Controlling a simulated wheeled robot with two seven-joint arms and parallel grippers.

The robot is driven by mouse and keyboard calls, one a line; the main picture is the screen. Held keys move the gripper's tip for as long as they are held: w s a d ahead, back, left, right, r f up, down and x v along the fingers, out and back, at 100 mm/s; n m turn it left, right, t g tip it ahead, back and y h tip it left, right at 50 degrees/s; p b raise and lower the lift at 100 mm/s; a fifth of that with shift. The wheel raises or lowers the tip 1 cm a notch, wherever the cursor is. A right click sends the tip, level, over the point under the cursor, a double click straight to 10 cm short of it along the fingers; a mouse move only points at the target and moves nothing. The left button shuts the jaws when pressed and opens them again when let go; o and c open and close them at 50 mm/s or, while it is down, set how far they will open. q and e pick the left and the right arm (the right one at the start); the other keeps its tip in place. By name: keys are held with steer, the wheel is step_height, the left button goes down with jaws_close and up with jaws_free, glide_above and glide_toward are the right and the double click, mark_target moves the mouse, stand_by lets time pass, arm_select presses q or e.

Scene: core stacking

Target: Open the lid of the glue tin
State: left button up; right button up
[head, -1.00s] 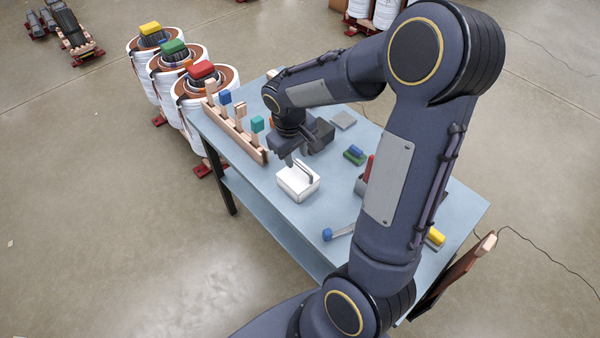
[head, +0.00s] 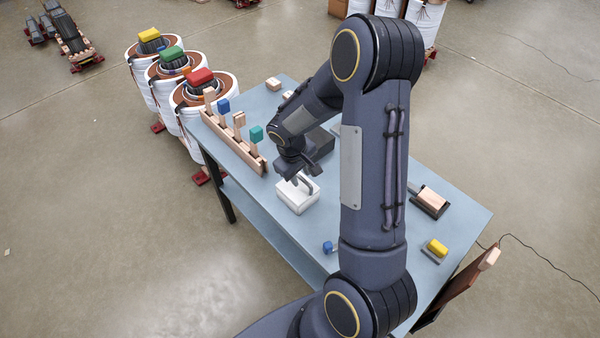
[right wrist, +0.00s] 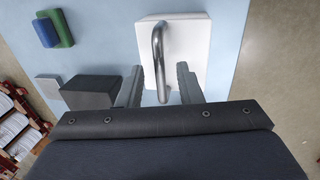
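The glue tin is a white box (head: 296,199) on the blue-grey table, its lid on top with a metal bar handle. In the right wrist view the white lid (right wrist: 193,40) fills the upper middle, and the curved metal handle (right wrist: 158,62) stands up from it. My right gripper (right wrist: 161,88) is open there, one finger on each side of the handle's near end, with gaps on both sides. In the head view my right gripper (head: 299,177) is just over the tin, partly hiding it. My left gripper is not in view.
A wooden rack (head: 232,140) with upright handled tools stands left of the tin. A dark block (head: 318,148) sits behind it. My right arm hides the table's middle.

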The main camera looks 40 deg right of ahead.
steer(key=shift+c, duration=0.3)
jaws_close()
